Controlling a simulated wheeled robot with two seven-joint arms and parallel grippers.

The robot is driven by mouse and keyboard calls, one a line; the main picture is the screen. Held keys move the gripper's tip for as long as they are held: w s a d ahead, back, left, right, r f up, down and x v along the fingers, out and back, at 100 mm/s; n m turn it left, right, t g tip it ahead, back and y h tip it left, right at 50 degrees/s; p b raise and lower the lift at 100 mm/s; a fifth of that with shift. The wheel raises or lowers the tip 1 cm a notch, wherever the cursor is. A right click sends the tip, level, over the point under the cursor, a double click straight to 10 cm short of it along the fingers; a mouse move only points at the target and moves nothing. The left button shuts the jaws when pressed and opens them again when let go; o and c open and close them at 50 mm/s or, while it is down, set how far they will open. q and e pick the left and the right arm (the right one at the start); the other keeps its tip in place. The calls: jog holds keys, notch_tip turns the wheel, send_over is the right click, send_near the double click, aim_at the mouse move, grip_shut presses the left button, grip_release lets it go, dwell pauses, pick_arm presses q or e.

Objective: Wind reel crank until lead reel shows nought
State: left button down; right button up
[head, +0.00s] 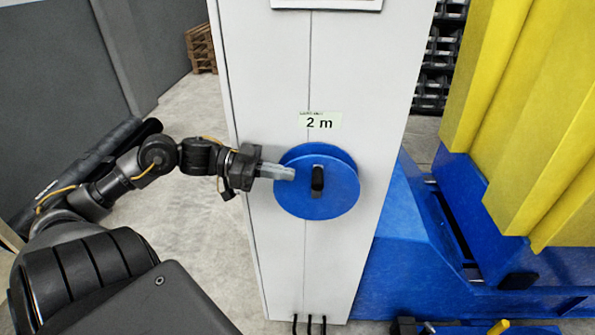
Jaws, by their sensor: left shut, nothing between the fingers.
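The lead reel (316,202) is a blue disc on the front of a pale cabinet. A small label (320,121) above it reads "2 m". A black crank handle (317,181) stands out near the reel's middle. My left gripper (292,174) comes in from the left, its fingers shut and empty. In the picture its tips overlap the reel's upper left face, a short way left of the crank handle. I cannot tell whether they touch the reel. My right gripper is not in view.
The pale cabinet (275,75) stands upright in the middle. To its right is a blue machine base (405,270) with yellow panels (530,120) above. Dark bins (435,75) and a wooden pallet stack (201,48) stand behind. Bare floor lies left of the cabinet.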

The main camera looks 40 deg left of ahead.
aim_at(317, 190)
pick_arm(q)
jog(key=shift+p+x, duration=0.4)
jog(key=shift+x, duration=1.4)
